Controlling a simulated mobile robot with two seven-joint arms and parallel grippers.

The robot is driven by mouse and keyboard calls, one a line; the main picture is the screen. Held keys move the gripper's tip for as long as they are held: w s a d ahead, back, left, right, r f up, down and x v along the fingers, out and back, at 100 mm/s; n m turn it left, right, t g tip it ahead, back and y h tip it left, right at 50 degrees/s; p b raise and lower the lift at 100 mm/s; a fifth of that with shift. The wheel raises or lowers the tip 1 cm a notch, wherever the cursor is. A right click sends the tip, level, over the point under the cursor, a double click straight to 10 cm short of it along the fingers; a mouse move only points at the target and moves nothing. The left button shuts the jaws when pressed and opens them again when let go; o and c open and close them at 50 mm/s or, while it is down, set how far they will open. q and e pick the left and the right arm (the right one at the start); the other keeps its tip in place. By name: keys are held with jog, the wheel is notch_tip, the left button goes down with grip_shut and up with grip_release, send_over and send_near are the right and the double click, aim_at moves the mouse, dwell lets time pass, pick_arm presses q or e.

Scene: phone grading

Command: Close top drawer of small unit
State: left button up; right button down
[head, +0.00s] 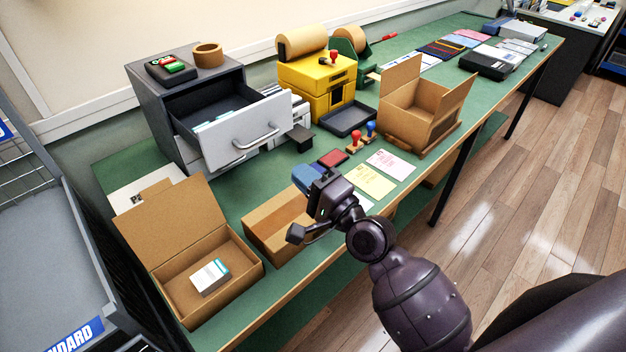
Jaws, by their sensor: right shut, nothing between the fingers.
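The small drawer unit (151,104) is dark grey and stands at the back left of the green table. Its top drawer (229,136) is pulled out, with a light grey front, a bar handle (257,138) and some pale cards inside. The lower drawer front shows only partly beneath it. My right gripper (301,233) is shut and empty. It hangs over the front of the table above an open box, in front of and to the right of the drawer, apart from it. My left gripper is not in view.
An open cardboard box (174,277) holding a small white box stands front left. A shallow cardboard box (262,219) lies under my right gripper. Stamps, ink pads and cards (391,164) lie to the right. A yellow machine (316,85) stands right of the unit.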

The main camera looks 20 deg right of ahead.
jog(key=x, duration=0.9)
jog(key=shift+p, duration=0.45)
jog(key=shift+w, duration=0.1)
jog(key=shift+w+a, duration=0.1)
jog(key=b, duration=0.4)
send_near(225, 114)
jog(key=x, duration=0.8)
jog(key=shift+w+a+r, duration=0.1)
jog(key=shift+w+a, duration=0.1)
jog(key=shift+w, duration=0.15)
jog(key=shift+w+a+r, duration=0.1)
jog(key=shift+w+a, duration=0.1)
jog(key=shift+w, duration=0.35)
jog(key=shift+r, duration=0.25)
jog(key=shift+r, duration=0.15)
